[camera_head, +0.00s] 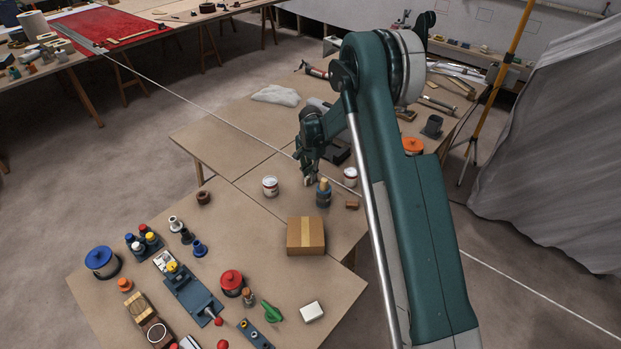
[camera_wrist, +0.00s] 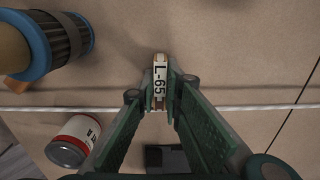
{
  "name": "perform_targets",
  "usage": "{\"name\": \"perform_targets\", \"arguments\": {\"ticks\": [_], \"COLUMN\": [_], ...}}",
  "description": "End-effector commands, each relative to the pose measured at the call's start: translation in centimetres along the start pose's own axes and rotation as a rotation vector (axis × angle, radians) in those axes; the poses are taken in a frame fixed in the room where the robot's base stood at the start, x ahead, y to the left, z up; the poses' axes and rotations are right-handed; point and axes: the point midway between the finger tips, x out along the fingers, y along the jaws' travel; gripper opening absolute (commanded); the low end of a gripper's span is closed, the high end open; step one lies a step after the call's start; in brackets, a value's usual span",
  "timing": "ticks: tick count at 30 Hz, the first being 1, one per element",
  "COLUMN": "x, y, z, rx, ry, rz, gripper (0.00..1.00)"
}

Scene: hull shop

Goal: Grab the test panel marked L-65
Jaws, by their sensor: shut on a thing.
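The test panel (camera_wrist: 159,72) is a small, narrow piece with a pale face marked L-65, seen in the wrist view. My gripper (camera_wrist: 160,88) is shut on it, with one green finger on each side. In the head view my gripper (camera_head: 309,172) is low over the middle of the workbench (camera_head: 243,205), and I cannot make out the panel there. Whether the panel touches the bench is unclear.
A blue-collared tool with a wooden top (camera_head: 323,193) and a red-and-white can (camera_head: 350,177) stand close by. Another can (camera_head: 270,186) is left, and a cardboard box (camera_head: 305,236) is nearer. A pale line (camera_wrist: 60,109) crosses the wrist view.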

Motion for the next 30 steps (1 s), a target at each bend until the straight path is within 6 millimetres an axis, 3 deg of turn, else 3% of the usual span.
{"name": "perform_targets", "arguments": {"ticks": [8,21,30], "x": [-1.6,-7.7,-9.9], "y": [0.0,0.0,0.0], "z": [0.0,0.0,0.0], "rx": [0.0,0.0,0.0], "ry": [0.0,0.0,0.0], "rz": [0.0,0.0,0.0], "gripper": [0.01,0.01,0.01]}}
